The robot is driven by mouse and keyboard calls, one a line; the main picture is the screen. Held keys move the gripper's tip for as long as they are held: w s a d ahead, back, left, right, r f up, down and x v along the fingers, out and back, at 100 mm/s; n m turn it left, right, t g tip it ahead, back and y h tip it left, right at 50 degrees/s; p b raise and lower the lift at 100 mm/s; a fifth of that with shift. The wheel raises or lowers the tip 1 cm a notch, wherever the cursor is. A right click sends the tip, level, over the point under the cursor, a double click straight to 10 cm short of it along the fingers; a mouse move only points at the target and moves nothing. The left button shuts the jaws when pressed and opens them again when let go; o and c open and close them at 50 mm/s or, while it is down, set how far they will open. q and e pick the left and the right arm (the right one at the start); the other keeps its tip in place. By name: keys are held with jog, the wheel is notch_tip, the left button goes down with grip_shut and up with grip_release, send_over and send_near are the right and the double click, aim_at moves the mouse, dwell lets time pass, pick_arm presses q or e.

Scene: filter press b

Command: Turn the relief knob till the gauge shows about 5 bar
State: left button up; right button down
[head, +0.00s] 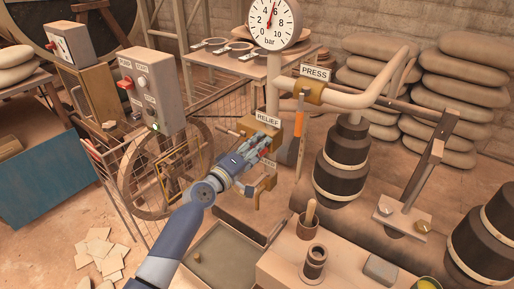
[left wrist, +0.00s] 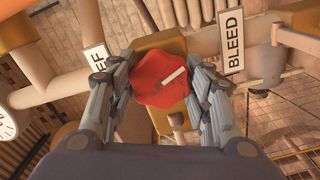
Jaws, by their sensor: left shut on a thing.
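The red relief knob (left wrist: 162,80) with a white mark line sits between the fingers of my left gripper (left wrist: 161,68) in the left wrist view. The fingers are shut on its two sides. In the head view my left gripper (head: 246,158) reaches to the brass relief valve (head: 292,132), below the RELIEF label (head: 267,119), and mostly hides the knob. The round white gauge (head: 285,32) stands above; its red needle points nearly straight up, slightly right, between 4 and 6, near 5 bar. My right gripper is not in view.
The BLEED label (left wrist: 232,42) and a brass bleed fitting (head: 267,183) are close by the knob. An orange-handled lever (head: 299,126) hangs at the PRESS label (head: 314,73). A grey switch box (head: 150,90) and a spoked wheel (head: 135,190) stand left of my arm.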

pick_arm(q)
jog(key=o, duration=1.1)
jog(key=shift+c, duration=0.2)
jog(key=shift+a, duration=0.1)
jog(key=v, duration=1.2)
